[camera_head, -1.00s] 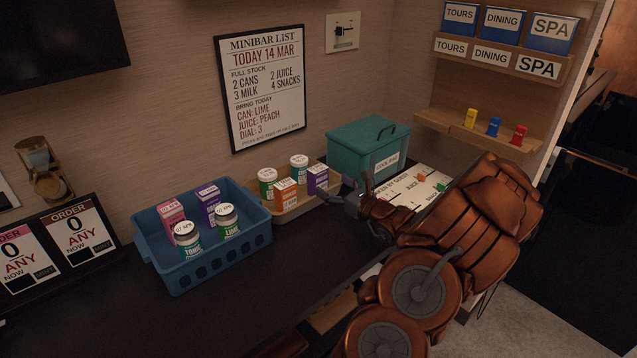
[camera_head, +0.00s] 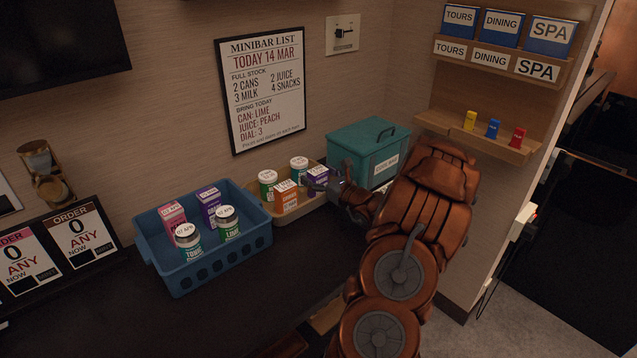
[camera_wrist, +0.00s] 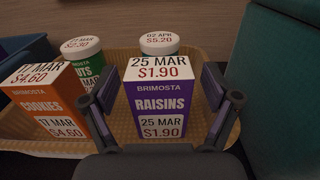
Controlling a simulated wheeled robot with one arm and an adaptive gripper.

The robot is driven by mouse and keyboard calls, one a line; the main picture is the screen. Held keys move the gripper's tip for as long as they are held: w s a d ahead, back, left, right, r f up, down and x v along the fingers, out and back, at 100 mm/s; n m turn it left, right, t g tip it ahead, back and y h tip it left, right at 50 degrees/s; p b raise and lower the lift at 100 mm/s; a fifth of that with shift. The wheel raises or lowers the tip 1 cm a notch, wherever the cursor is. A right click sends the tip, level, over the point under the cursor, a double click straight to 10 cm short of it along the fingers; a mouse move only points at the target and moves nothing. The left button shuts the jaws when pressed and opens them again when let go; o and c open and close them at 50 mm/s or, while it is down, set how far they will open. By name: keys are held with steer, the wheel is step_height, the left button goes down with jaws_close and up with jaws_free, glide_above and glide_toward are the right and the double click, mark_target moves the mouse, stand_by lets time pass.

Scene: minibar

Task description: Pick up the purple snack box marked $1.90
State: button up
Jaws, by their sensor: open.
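The purple raisins box (camera_wrist: 158,95), marked 25 MAR and $1.90, stands upright in a tan tray (camera_wrist: 50,145). In the head view my gripper (camera_head: 318,186) is at the right end of the tray, partly hiding the purple box (camera_head: 318,174).
An orange cookies box (camera_wrist: 45,103) stands close left of the raisins. Two white-lidded cans (camera_wrist: 83,48) (camera_wrist: 159,43) stand behind. A teal box (camera_head: 362,150) is right of the tray, and a blue crate (camera_head: 190,275) with several items is left.

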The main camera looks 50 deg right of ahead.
steer(key=c, duration=1.3)
